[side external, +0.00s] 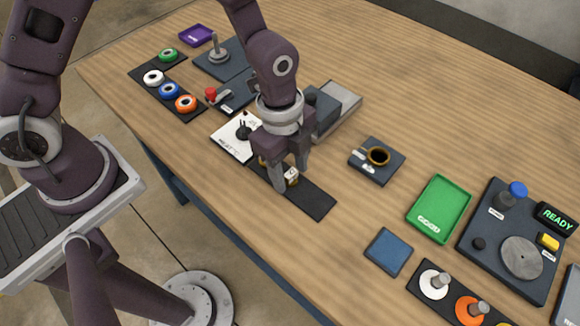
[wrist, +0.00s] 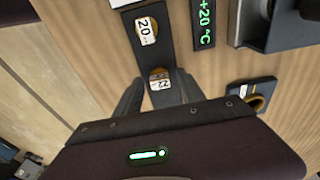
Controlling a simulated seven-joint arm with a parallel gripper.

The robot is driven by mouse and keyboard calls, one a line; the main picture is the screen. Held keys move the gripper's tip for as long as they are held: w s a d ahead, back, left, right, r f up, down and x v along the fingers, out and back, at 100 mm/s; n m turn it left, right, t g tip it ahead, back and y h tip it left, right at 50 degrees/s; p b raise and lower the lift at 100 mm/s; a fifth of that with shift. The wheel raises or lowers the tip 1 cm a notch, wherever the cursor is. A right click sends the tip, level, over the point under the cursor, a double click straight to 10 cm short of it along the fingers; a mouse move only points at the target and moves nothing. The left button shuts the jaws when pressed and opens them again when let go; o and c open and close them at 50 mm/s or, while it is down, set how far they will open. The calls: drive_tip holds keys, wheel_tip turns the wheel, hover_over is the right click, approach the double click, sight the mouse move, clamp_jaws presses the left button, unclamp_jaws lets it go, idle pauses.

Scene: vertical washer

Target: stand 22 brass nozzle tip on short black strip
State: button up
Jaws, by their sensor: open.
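The brass nozzle tip marked 22 (wrist: 160,80) stands on the short black strip (wrist: 155,55) in the wrist view. It also shows beneath my gripper in the side view (side external: 292,176), partly hidden by the fingers. My gripper (wrist: 158,90) is open, with one finger on each side of the 22 tip; I cannot tell whether they touch it. In the side view my gripper (side external: 289,180) is low over the strip (side external: 315,199), whose right end is bare. A second tip, marked 20 (wrist: 146,30), stands farther along the strip.
A display reading +20 °C (wrist: 204,20) is close beside the strip. A white card (side external: 232,140) lies at the strip's left end. A dark block with a brass ring (side external: 377,157) and a green tray (side external: 440,207) are to the right, with clear wood between.

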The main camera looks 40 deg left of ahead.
drive_tip(key=shift+r, duration=0.1)
wheel_tip(320, 180, up, 12)
drive_tip(key=a, duration=0.2)
drive_tip(key=s+a+r+n+t+y, duration=0.1)
drive_tip(key=s+a+r+n+t, duration=0.4)
drive_tip(key=s+a+r+n, duration=0.8)
drive_tip(key=a+n, duration=0.1)
drive_tip(key=n, duration=0.4)
drive_tip(key=shift+s+t, duration=0.2)
drive_tip(key=shift+t, duration=0.1)
drive_tip(key=shift+a, duration=0.1)
drive_tip(key=shift+c, duration=0.2)
